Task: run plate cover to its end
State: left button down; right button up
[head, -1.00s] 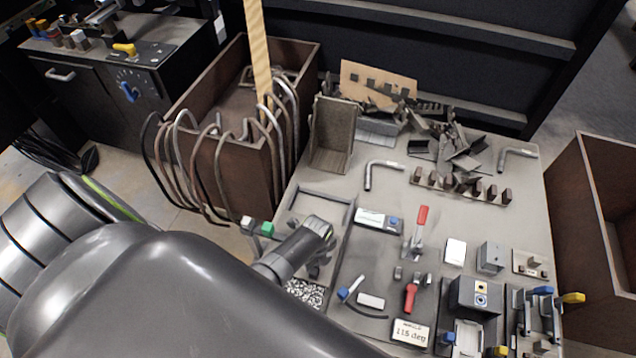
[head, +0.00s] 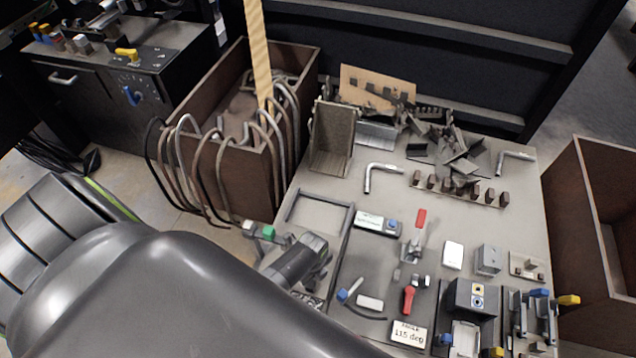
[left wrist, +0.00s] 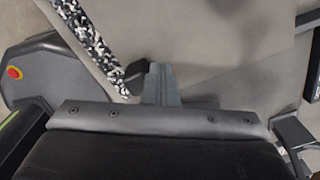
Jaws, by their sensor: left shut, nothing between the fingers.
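I cannot clearly pick out a plate cover. At the bench's left side, grey rails (head: 318,197) frame a flat area, and my left arm hides much of its near part. A black-and-white speckled strip (left wrist: 92,38) lies beside a plain grey surface (left wrist: 210,45) in the left wrist view. My left gripper (left wrist: 157,82) is shut and empty, its fingers over the grey surface just right of the strip's near end. Whether the fingers touch anything is unclear. In the head view my left arm hides the fingertips. My right gripper is not in view.
Metal scraps (head: 455,150) lie at the back. A brown bin with hooked rods (head: 190,95) stands left of the bench (head: 335,190).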

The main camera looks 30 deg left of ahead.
pick_arm(q)
jog(key=shift+s+d+p, duration=0.2)
jog(key=shift+s+p, duration=0.2)
jog(key=shift+s, duration=0.35)
jog(key=shift+s+d+p, duration=0.15)
jog(key=shift+s+p, duration=0.2)
jog(key=shift+s, duration=0.35)
jog(key=shift+s+d+p, duration=0.2)
jog(key=shift+s+p, duration=0.2)
jog(key=shift+s, duration=0.35)
jog(key=shift+s+d, duration=0.1)
jog(key=shift+s, duration=0.25)
jog(key=shift+s+f, duration=0.1)
jog(key=shift+w+a, duration=0.2)
jog(key=shift+w, duration=0.6)
notch_tip(320, 180, up, 8)
jog(key=p, duration=0.8)
jog(key=shift+p, duration=0.35)
